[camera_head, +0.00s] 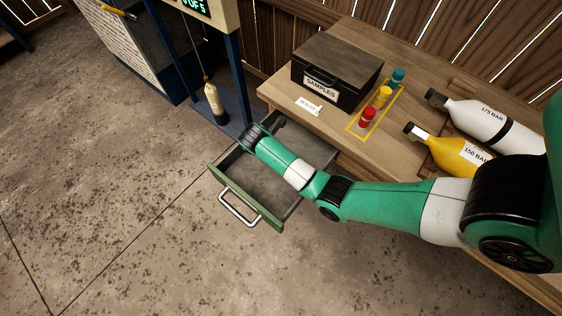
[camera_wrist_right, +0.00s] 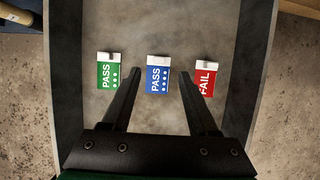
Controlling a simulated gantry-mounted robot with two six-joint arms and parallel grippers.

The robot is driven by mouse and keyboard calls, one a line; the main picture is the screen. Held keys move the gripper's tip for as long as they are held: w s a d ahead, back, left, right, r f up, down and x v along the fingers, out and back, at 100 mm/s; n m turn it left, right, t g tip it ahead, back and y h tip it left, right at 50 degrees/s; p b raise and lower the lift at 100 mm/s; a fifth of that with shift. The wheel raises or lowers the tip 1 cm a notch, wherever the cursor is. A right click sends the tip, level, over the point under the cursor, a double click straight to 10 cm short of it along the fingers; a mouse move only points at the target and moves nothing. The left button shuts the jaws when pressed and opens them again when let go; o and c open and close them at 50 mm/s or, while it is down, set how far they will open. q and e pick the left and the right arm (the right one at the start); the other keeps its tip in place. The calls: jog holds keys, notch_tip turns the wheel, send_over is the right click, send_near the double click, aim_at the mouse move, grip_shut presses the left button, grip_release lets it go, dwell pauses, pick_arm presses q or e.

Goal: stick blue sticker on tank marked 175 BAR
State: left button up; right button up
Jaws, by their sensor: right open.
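The blue PASS sticker (camera_wrist_right: 158,80) lies in the open drawer (camera_head: 267,215), between a green PASS sticker (camera_wrist_right: 108,75) and a red FAIL sticker (camera_wrist_right: 205,78). My right gripper (camera_wrist_right: 161,74) is open and empty above the drawer, with its fingers on either side of the blue sticker in the wrist view. In the head view my right arm reaches into the drawer area and hides its fingers and the stickers. The white tank marked 175 BAR (camera_head: 470,113) lies on the workbench at the right. My left gripper is not in view.
A yellow tank marked 150 BAR (camera_head: 441,150) lies beside the white one. A black SAMPLES box (camera_head: 338,62), a small white tag (camera_head: 308,106) and red (camera_head: 367,118), yellow (camera_head: 383,97) and teal (camera_head: 397,79) items stand on the bench (camera_head: 405,140).

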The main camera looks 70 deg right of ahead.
jog(key=b+x, duration=0.3)
jog(key=x, duration=0.2)
jog(key=shift+d+f, duration=0.2)
jog(key=shift+f, duration=0.15)
jog(key=shift+r, duration=0.1)
grip_shut()
